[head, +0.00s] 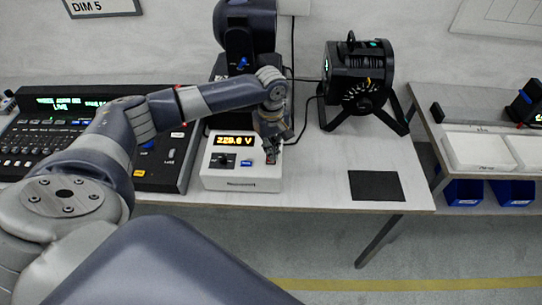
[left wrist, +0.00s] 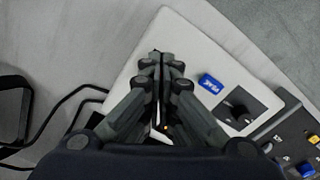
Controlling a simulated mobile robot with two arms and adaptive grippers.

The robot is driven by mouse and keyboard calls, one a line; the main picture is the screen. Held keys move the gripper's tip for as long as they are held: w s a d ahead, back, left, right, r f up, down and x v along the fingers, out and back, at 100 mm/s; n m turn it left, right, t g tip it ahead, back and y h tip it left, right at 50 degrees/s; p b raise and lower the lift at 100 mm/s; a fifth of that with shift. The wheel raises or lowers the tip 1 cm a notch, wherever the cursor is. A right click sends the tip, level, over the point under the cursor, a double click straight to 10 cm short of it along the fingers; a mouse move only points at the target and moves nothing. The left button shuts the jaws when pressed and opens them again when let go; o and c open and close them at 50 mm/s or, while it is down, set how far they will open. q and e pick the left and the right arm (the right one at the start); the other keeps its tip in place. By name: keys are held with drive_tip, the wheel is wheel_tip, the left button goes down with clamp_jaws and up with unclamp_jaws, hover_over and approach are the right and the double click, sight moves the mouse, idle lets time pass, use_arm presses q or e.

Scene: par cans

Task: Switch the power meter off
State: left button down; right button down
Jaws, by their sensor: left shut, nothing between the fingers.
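The power meter (head: 240,183) is a white box near the front edge of the table. Its yellow display (head: 234,141) is lit and reads about 229.6 V. Its face has a dark knob panel (head: 222,160), a blue button (head: 247,163) and a dark reddish switch (head: 270,157), partly hidden by my gripper. My left gripper (head: 275,147) is shut and empty, pointing down at the right of the face beside the switch; I cannot tell if it touches. In the left wrist view, the shut fingertips (left wrist: 159,56) are over the white meter (left wrist: 190,45), with the blue button (left wrist: 210,83) beside them. My right gripper is not in view.
A lighting console (head: 165,165) stands left of the meter. A black lamp (head: 358,75) on a stand is behind right, and another dark fixture (head: 247,25) is behind. Cables run at the back. A black mat (head: 377,185) lies right, with clear tabletop around it.

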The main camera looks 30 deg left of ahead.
use_arm(q)
drive_tip(key=shift+f, duration=0.95)
idle(0.9)
drive_tip(key=shift+s+f, duration=0.15)
drive_tip(key=shift+f, duration=0.05)
drive_tip(key=shift+r+p, duration=0.65)
drive_tip(key=shift+p, duration=0.15)
wheel_tip(320, 180, up, 6)
drive_tip(key=p, duration=0.7)
drive_tip(key=shift+f, duration=0.15)
